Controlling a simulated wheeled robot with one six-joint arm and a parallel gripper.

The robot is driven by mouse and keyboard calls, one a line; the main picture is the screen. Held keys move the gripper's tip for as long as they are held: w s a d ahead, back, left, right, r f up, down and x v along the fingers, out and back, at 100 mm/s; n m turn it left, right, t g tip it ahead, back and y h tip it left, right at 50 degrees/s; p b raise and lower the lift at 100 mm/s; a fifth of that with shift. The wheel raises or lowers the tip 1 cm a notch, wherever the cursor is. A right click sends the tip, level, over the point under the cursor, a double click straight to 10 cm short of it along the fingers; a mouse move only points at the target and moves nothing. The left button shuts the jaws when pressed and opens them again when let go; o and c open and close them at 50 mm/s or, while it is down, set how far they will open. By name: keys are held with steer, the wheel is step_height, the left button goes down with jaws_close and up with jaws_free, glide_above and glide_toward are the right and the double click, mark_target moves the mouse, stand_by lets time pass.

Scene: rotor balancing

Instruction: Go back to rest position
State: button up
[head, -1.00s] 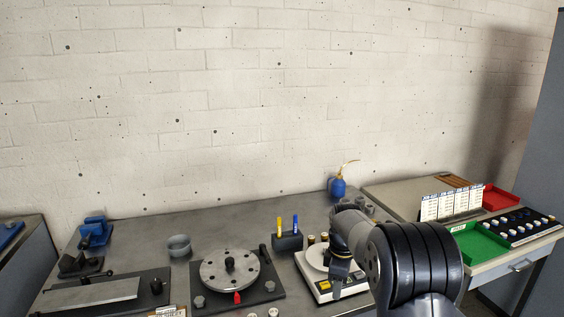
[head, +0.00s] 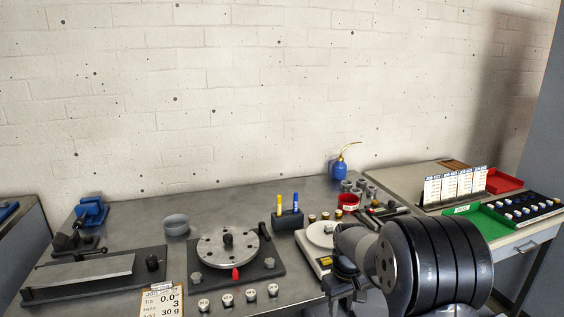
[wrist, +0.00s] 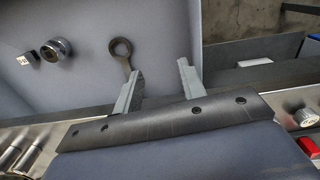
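My gripper (wrist: 157,82) shows in the wrist view with its two grey fingers apart and nothing held between them. In the head view my arm is folded at the front right, in front of the scale (head: 321,235), and hides part of it; the fingertips cannot be made out there. The rotor disc (head: 228,247) lies flat on its dark base at the middle of the bench, apart from my arm.
Several small weights (head: 227,298) and a job card (head: 161,301) lie along the bench front. A red cup (head: 348,202) and blue oil can (head: 340,168) stand behind my arm. A green tray (head: 484,230) is at right. In the wrist view a ring-ended tool (wrist: 122,50) lies beyond the fingers.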

steer(key=shift+s+f+m+b, duration=0.5)
steer(key=shift+s+f+m, duration=0.1)
steer(key=shift+f+m, duration=0.25)
steer(key=shift+s+f+m+b, duration=0.5)
steer(key=shift+s+f+m, duration=0.1)
steer(key=shift+f+m, duration=0.2)
steer(key=shift+r, duration=0.1)
